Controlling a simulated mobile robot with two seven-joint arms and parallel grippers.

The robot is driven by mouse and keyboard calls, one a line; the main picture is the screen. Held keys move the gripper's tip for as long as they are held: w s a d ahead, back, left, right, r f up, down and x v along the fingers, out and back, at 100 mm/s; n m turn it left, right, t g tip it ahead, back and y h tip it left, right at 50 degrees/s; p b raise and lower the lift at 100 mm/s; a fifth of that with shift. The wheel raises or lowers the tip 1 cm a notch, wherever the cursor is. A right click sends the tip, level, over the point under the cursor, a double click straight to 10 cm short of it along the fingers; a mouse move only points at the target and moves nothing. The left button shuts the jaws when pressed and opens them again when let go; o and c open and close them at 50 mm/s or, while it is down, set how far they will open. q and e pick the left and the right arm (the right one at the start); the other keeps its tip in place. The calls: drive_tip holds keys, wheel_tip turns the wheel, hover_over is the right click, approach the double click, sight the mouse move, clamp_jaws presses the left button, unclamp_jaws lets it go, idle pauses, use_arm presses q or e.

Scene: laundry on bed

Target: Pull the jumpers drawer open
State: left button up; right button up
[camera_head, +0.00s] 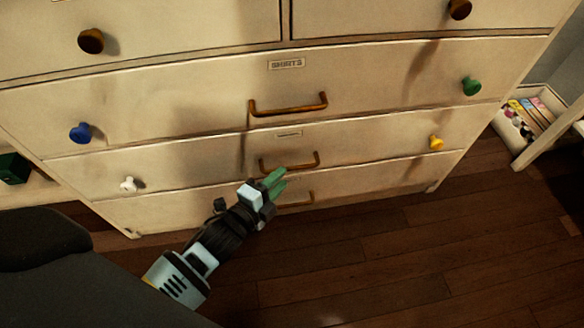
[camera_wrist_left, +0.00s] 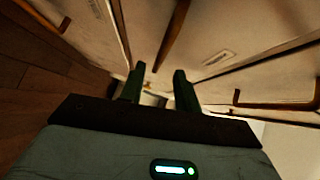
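A cream chest of drawers (camera_head: 200,95) fills the head view. Its wide upper drawer is labelled SHIRTS (camera_head: 286,64). The drawer below (camera_head: 350,145) has a bronze bar handle (camera_head: 303,162) and a label (camera_head: 289,133) too small to read; I cannot read JUMPERS anywhere. The drawers look shut. My left gripper (camera_head: 275,180) is just in front of that handle, at its left part. In the left wrist view my gripper (camera_wrist_left: 158,80) has its green fingers apart, with a bar handle (camera_wrist_left: 174,32) lined up between them; contact cannot be told. My right gripper is out of view.
The lowest drawer has a similar handle (camera_head: 297,200), close below my left gripper. The SHIRTS handle (camera_head: 288,104) is above it. Coloured knobs, such as the yellow knob (camera_head: 436,142), stick out at the sides. The wooden floor (camera_head: 400,250) in front is clear.

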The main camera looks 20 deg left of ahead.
sight(292, 168)
use_arm(q)
drive_tip(key=b+x, duration=0.2)
drive_tip(key=x, duration=0.4)
clamp_jaws()
